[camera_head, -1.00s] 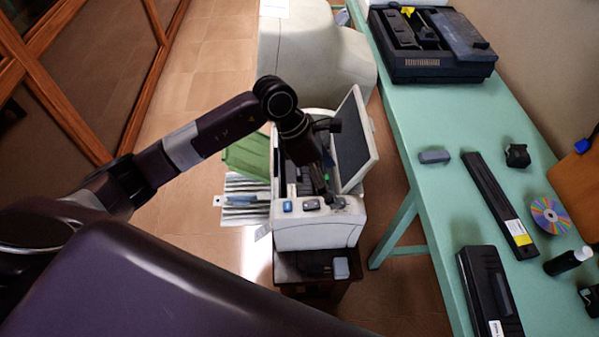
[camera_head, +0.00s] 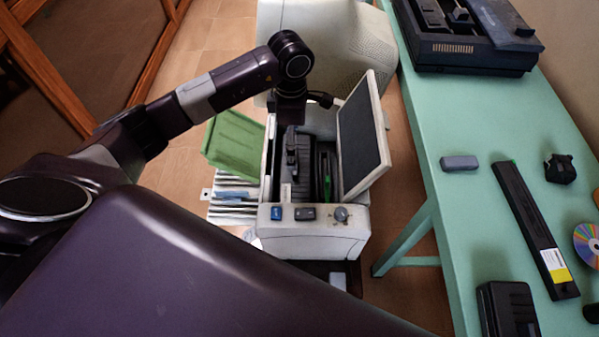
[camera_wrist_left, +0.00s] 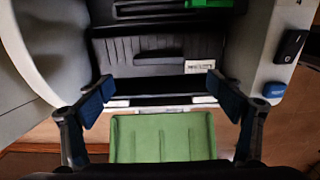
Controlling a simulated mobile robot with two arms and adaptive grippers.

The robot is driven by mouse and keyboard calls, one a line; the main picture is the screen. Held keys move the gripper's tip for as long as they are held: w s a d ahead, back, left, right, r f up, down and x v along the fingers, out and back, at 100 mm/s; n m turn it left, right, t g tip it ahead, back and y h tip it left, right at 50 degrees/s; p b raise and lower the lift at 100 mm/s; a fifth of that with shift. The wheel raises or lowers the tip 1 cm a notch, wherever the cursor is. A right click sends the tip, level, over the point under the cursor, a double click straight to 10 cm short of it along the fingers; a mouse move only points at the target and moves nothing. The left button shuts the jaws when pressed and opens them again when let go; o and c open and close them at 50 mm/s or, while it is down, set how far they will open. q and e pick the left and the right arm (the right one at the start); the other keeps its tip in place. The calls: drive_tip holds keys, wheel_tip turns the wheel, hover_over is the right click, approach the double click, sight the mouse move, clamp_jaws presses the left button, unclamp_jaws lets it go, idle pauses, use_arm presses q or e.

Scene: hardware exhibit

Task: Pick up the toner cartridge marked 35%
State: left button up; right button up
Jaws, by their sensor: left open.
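My left gripper (camera_wrist_left: 165,96) is open, its blue-padded fingers spread apart with nothing between them. In the head view my left gripper (camera_head: 291,140) hangs over the open white printer (camera_head: 312,238). A dark cartridge (camera_wrist_left: 140,60) lies inside the printer, ahead of the fingers in the left wrist view. It bears a small white label (camera_wrist_left: 199,66) whose print I cannot read. A long black cartridge (camera_head: 528,215) with a yellow and white label lies on the green table. Another black unit (camera_head: 508,305) lies nearer. No 35% mark is legible. My right gripper is not in view.
The printer's raised lid panel (camera_head: 362,135) stands right of the opening. A green tray (camera_head: 235,143) lies at its left, also in the left wrist view (camera_wrist_left: 163,138). The green table (camera_head: 480,130) holds a black machine (camera_head: 470,50) and small items.

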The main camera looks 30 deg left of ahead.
use_arm(q)
drive_tip(key=shift+w+f, duration=0.25)
drive_tip(key=shift+f, duration=0.5)
drive_tip(key=shift+s+d+f+p, duration=0.1)
drive_tip(key=shift+s+f+p, duration=0.15)
drive_tip(key=shift+f+p, duration=0.4)
drive_tip(key=f, duration=0.3)
drive_tip(key=f+p, duration=0.1)
drive_tip(key=f, duration=0.1)
drive_tip(key=shift+w+d+f, duration=0.1)
drive_tip(key=shift+w, duration=0.25)
drive_tip(key=c, duration=2.2)
